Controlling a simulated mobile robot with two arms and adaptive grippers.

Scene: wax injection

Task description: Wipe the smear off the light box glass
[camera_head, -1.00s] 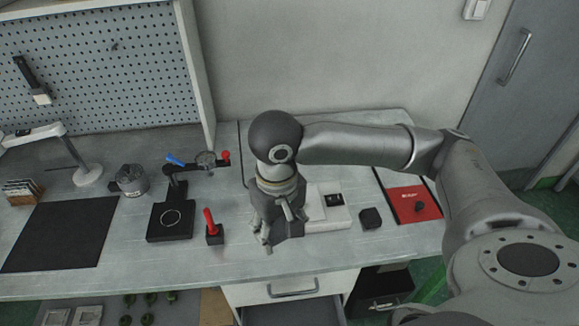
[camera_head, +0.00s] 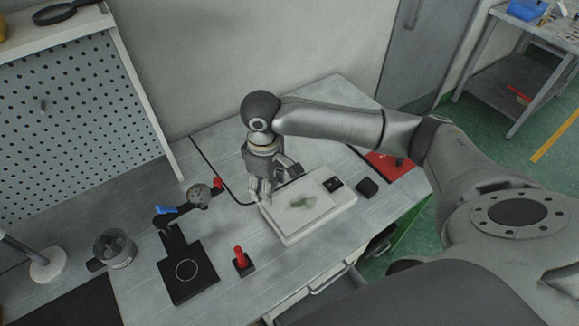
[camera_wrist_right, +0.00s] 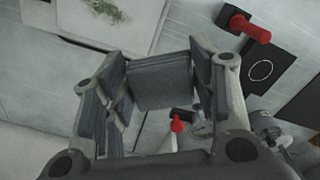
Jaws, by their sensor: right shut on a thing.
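The light box (camera_head: 338,212) is a flat white box on the bench. A grey-green smear (camera_head: 302,202) lies on its pale glass (camera_head: 318,212); both also show at the top of the right wrist view, the smear (camera_wrist_right: 105,11) partly cut off. My right gripper (camera_head: 263,192) is at the box's far left edge, beside the smear. In the wrist view it is shut on a dark grey block-like pad (camera_wrist_right: 160,82). I cannot tell whether the pad touches anything. My left gripper is not in view.
A red-handled tool in a black base (camera_head: 242,262) and a black stand with a ring mark (camera_head: 188,272) stand left of the box. A small black block (camera_head: 367,187) and a red mat (camera_head: 386,168) lie to its right. A cable runs behind the gripper.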

